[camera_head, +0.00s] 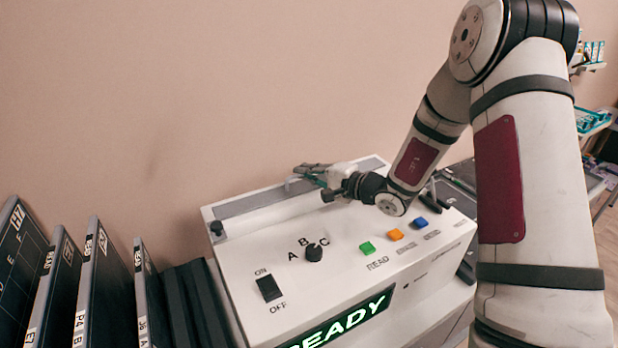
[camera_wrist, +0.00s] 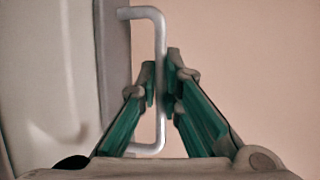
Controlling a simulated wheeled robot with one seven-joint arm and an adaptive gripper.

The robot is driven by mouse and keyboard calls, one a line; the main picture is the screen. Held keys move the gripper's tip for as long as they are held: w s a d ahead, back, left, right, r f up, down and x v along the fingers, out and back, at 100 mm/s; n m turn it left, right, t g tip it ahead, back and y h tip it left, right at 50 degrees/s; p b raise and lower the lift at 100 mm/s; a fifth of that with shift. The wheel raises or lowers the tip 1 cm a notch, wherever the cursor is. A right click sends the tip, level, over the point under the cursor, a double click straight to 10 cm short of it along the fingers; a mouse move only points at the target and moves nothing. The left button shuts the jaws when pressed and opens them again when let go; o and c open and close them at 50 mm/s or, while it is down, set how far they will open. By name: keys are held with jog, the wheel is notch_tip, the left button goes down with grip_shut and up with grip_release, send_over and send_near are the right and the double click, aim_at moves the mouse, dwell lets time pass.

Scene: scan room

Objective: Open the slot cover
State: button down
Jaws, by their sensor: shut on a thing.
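The slot cover (camera_head: 252,203) is a long grey strip along the back of the white machine's top. It looks flat, but its far part is partly hidden by my gripper. A pale metal bar handle (camera_wrist: 159,32) runs along the cover's grey edge (camera_wrist: 116,50) in the wrist view. My gripper (camera_head: 312,173) is at the back edge of the machine, over the middle of the cover. In the wrist view my gripper (camera_wrist: 161,88) has its green fingers on both sides of the handle, shut on it.
The white machine (camera_head: 340,275) has an ON/OFF switch (camera_head: 269,288), a black knob (camera_head: 314,252), coloured buttons (camera_head: 395,234) and a lit READY display (camera_head: 345,322). Dark binders (camera_head: 105,290) stand to the left. A plain wall (camera_head: 200,90) rises close behind.

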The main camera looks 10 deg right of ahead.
jog(key=c, duration=2)
grip_release()
jog(key=shift+s+d, duration=0.1)
jog(key=v, duration=1.1)
jog(key=shift+s+d, duration=0.25)
jog(key=shift+s, duration=0.1)
